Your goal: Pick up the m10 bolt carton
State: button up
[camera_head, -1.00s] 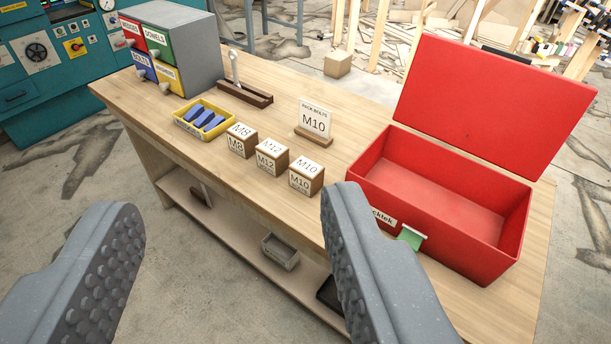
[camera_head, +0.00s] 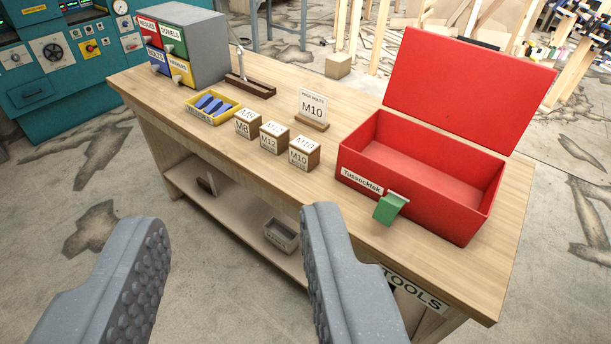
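The M10 bolt carton (camera_head: 304,153) is a small brown box with a white labelled top and front. It stands upright on the wooden workbench (camera_head: 330,182), rightmost in a row of three cartons. The M12 carton (camera_head: 274,138) and the M8 carton (camera_head: 248,123) stand to its left. A sign card reading M10 (camera_head: 312,106) stands in a wooden holder behind it. My gripper (camera_head: 235,235) is open and empty, its two grey padded fingers wide apart. It is in front of the bench, nearer the camera than the cartons, and touches none of them.
An open red box (camera_head: 425,180) with a green latch (camera_head: 390,208) stands right of the cartons. A yellow tray (camera_head: 212,108) with blue pieces and a grey drawer cabinet (camera_head: 195,45) are to the left. A grey bin (camera_head: 281,236) sits on the lower shelf.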

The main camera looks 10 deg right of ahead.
aim_at(304, 153)
jog(key=z, duration=0.05)
jog(key=k, duration=0.8)
jog(key=u, duration=0.7)
jog(key=i, duration=2.3)
jog(key=z, duration=0.5)
